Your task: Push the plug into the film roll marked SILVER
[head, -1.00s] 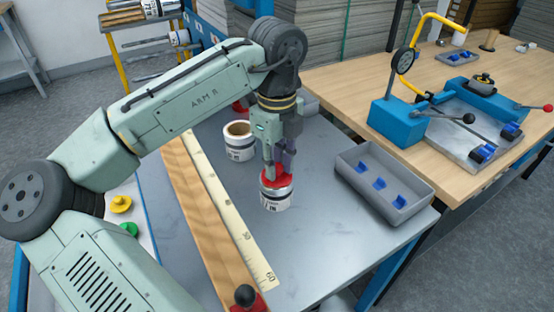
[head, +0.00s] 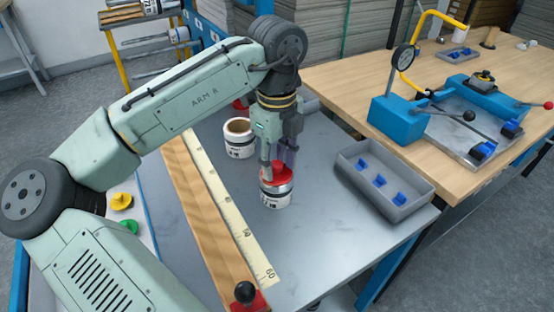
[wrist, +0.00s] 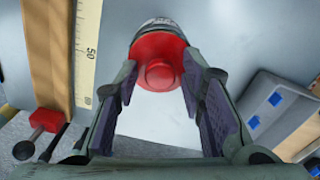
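A red plug (head: 279,170) with a round knob sits on top of a white film roll (head: 276,199) standing upright on the grey bench. In the wrist view the plug (wrist: 158,62) covers the roll's end, and only a strip of the roll (wrist: 160,22) shows behind it. The roll's label is too small to read. My gripper (head: 278,160) is just above the plug. In the wrist view its fingers are spread, one on each side of the knob with gaps between. How deep the plug sits in the roll is hidden.
Another film roll (head: 239,138) with an open brown core stands behind. A ruler (head: 230,208) on a wooden strip runs to the left. A grey tray (head: 420,199) with blue pieces is to the right. Yellow (head: 121,201) and green (head: 129,228) plugs lie at the left.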

